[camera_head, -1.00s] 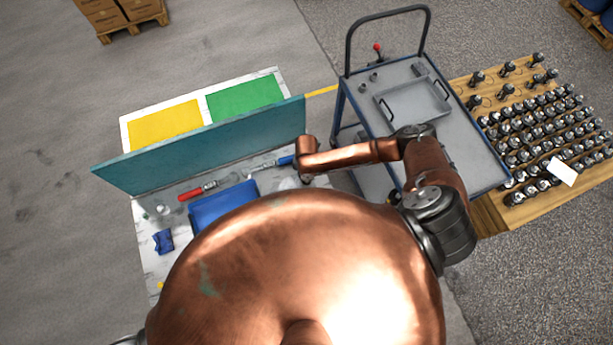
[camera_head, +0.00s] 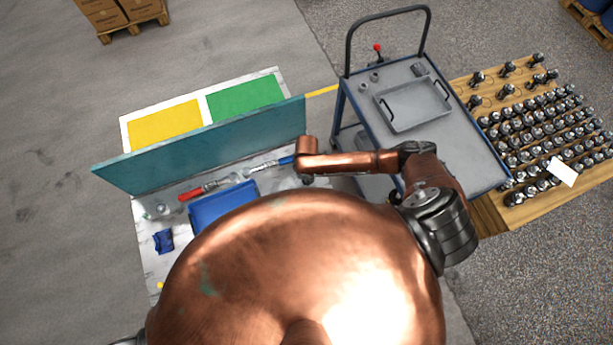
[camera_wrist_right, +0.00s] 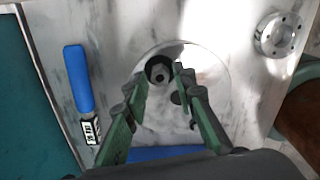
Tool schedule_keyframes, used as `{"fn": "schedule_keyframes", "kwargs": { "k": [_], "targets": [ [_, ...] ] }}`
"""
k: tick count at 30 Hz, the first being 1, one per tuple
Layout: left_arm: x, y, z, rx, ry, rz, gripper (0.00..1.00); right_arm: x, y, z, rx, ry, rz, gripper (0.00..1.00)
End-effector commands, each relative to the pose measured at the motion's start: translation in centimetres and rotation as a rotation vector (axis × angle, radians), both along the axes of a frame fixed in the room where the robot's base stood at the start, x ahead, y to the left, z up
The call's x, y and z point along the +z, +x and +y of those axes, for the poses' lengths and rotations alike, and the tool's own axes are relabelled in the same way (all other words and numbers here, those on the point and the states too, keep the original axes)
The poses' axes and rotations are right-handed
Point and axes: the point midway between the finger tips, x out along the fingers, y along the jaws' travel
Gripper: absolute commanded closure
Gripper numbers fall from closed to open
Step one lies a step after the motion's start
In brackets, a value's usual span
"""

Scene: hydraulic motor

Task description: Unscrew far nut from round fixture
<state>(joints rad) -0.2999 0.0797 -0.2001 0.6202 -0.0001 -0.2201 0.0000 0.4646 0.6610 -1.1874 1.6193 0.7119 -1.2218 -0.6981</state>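In the right wrist view the round fixture (camera_wrist_right: 212,108) is a pale, shiny disc on the marbled table. A dark nut (camera_wrist_right: 158,70) sits near its far edge. Another dark round part (camera_wrist_right: 178,98) is closer to me, partly hidden by a finger. My right gripper (camera_wrist_right: 158,75) has green fingers, parted, with the far nut between their tips. I cannot tell whether the fingers touch it. In the head view my copper arm hides most of the fixture and the right gripper. My left gripper is not in view.
A blue-handled tool (camera_wrist_right: 77,78) lies left of the fixture, and a metal flange (camera_wrist_right: 278,34) sits to its right. A teal panel (camera_head: 200,145) stands along the table. A blue tray (camera_head: 205,210), a red-handled tool (camera_head: 190,194) and a grey cart (camera_head: 455,140) are nearby.

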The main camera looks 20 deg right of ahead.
Motion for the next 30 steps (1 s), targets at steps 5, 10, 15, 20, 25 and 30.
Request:
{"fn": "schedule_keyframes", "kwargs": {
  "k": [5, 10, 15, 20, 25, 30],
  "targets": [
    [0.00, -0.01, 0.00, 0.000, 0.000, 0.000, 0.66, -0.03, -0.03, 0.03, -0.160, 0.000, 0.000, 0.75],
    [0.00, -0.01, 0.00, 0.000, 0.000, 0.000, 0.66, -0.01, 0.00, -0.02, -0.174, -0.001, 0.000, 0.75],
    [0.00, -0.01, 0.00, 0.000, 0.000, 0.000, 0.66, 0.00, 0.00, -0.02, -0.172, -0.001, 0.000, 0.75],
    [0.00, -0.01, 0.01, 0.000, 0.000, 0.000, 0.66, -0.01, -0.03, -0.07, -0.171, -0.001, 0.000, 0.75],
    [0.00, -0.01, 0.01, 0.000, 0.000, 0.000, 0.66, 0.00, -0.02, -0.06, -0.171, -0.001, 0.000, 0.79],
    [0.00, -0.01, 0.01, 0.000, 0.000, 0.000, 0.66, 0.00, -0.03, -0.07, -0.170, -0.001, 0.000, 0.91]
  ]
}}
